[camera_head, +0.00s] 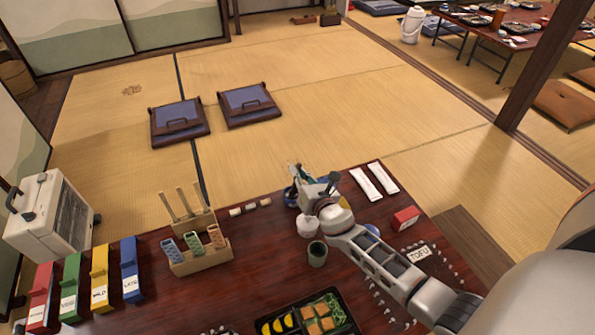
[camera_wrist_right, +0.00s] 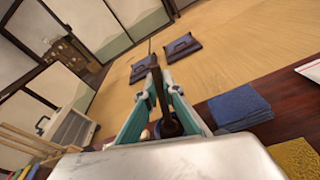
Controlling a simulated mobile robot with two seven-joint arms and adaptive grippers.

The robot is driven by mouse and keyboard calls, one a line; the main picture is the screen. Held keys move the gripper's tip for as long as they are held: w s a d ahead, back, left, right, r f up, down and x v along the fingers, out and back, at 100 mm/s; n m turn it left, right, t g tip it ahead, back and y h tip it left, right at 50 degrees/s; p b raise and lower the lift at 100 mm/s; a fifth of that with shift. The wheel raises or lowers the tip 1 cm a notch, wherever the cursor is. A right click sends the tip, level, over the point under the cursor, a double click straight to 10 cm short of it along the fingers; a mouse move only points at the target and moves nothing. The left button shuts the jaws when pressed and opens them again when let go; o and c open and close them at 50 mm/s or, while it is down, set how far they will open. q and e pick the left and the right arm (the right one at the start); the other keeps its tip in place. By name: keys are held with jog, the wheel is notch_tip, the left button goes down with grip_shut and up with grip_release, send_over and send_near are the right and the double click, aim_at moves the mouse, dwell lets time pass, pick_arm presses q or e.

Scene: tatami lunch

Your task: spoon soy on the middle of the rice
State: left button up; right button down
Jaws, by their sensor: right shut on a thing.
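My right gripper (camera_head: 298,178) is above the far edge of the dark red table. In the right wrist view its teal fingers (camera_wrist_right: 159,108) are closed around a dark, slim handle, which looks like the spoon (camera_wrist_right: 157,85). A dark round shape shows between the fingers; I cannot tell whether it is the spoon's bowl or a vessel below. I cannot pick out the rice or the soy for certain. My left gripper is not in view.
A green cup (camera_head: 317,254) and a black food box (camera_head: 346,326) stand near my right arm. A wooden rack (camera_head: 203,262) is to the left, beside several coloured holders. White packets (camera_head: 375,181) and a red box (camera_head: 405,218) lie to the right.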

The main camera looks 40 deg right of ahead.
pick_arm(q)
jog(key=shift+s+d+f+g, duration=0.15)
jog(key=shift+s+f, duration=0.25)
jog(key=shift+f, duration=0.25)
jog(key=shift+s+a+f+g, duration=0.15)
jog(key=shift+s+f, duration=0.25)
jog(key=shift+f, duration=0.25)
pick_arm(e)
jog(key=shift+s+f, duration=0.25)
jog(key=shift+f, duration=0.5)
jog(key=shift+w+r+p, duration=0.15)
jog(key=shift+r+p, duration=0.3)
jog(key=shift+r, duration=0.4)
jog(key=shift+w+r+p, duration=0.1)
jog(key=shift+r+p, duration=0.35)
jog(key=shift+r, duration=0.35)
jog(key=shift+r+p, duration=0.75)
jog(key=shift+r, duration=0.35)
jog(key=shift+r+p, duration=1.15)
jog(key=shift+r, duration=0.2)
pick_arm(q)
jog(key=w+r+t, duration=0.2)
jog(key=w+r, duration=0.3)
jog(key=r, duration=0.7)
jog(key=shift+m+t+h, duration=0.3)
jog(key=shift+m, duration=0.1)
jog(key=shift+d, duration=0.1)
pick_arm(e)
jog(key=shift+f, duration=0.15)
jog(key=shift+s, duration=0.1)
